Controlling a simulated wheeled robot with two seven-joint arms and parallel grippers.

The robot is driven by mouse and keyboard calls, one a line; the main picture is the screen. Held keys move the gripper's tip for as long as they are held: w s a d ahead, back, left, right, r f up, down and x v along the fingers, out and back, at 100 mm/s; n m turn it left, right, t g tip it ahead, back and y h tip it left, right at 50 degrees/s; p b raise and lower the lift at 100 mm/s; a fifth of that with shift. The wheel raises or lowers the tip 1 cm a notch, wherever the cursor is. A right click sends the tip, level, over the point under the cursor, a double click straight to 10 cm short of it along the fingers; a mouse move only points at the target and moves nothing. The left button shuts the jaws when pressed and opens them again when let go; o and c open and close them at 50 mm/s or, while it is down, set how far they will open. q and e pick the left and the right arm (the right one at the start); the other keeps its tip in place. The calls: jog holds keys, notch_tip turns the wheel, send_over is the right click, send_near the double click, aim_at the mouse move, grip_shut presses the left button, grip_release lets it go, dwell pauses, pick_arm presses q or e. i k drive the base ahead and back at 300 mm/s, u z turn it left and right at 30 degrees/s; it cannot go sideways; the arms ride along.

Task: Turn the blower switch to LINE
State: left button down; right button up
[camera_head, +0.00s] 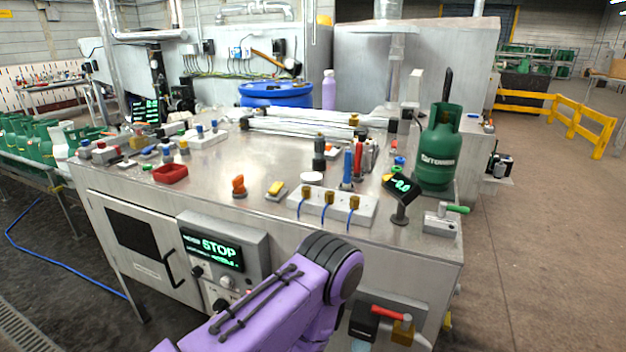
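A grey control panel (252,243) on the front of the steel bench has a display (212,252) with green text reading STOP. A dark knob (197,271) and a pale round knob (227,282) sit below the display. Another dark knob (220,305) is lower down, close to my purple arm. The small labels are too small to read, so I cannot tell which control is the blower switch or where LINE is marked. My purple arm link crosses the lower middle and hides part of the bench front. Neither gripper shows.
The bench top (225,212) carries a green gas cylinder (438,150), a red tray (170,173), a valve block (332,206) and a small tilted display (401,188). A red-handled device (388,314) is on the front at lower right. Floor (540,260) is clear on the right.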

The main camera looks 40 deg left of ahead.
aim_at(197, 271)
jog(key=u, duration=1.85)
jog(key=k, duration=1)
jog(key=u, duration=0.95)
jog(key=i, duration=0.9)
jog(key=z, duration=0.75)
jog(key=i, duration=0.6)
jog(key=z, duration=0.7)
